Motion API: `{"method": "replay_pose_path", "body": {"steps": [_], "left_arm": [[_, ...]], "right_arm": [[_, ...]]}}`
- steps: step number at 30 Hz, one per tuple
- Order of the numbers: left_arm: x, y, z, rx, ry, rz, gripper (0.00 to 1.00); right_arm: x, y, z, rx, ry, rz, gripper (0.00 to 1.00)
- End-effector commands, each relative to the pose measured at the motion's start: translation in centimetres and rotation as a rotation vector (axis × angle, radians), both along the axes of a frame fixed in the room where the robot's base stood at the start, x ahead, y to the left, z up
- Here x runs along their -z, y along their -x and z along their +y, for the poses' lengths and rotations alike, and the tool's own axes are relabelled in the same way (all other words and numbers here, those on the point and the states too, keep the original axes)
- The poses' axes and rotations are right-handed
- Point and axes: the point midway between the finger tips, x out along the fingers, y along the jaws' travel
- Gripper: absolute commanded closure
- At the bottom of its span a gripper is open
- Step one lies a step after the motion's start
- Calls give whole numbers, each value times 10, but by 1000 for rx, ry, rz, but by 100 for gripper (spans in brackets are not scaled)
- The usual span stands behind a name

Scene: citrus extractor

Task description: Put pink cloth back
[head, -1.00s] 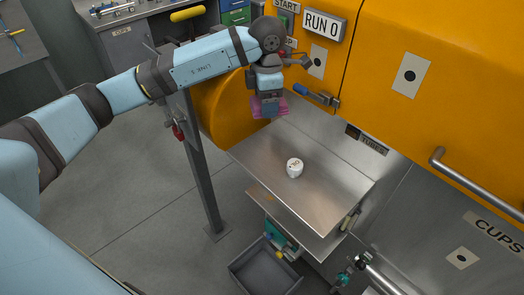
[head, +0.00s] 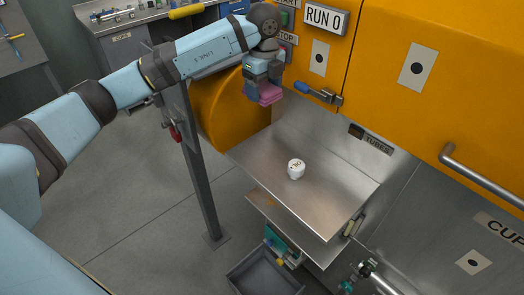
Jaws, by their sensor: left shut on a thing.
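The pink cloth (head: 269,94) shows as a small folded pink piece at the end of my left gripper (head: 264,92). My left gripper is shut on it and holds it in the air in front of the orange machine, above the back left part of the steel shelf (head: 310,203). The fingertips are partly hidden by the cloth and the gripper body. My right gripper is not in view.
A small white round container (head: 296,169) stands on the steel shelf. A blue-handled latch (head: 312,92) is on the orange machine (head: 390,60), close right of my gripper. A grey bin (head: 262,272) sits below. A grey post (head: 203,180) stands left.

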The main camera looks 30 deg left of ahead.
Motion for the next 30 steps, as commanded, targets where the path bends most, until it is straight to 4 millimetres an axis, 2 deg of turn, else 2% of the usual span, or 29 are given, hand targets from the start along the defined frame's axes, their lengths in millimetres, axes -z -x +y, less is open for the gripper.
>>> {"method": "replay_pose_path", "body": {"steps": [10,13,17,27,30], "left_arm": [[1,0,0,-20,0,0,54],[9,0,0,-19,0,2,54],[38,1,0,-19,-1,5,54],[126,1,0,-18,1,4,54],[144,0,0,-19,1,1,54]], "right_arm": [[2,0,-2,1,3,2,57],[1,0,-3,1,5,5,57],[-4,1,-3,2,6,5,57],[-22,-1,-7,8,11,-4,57],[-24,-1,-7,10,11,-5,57]]}}
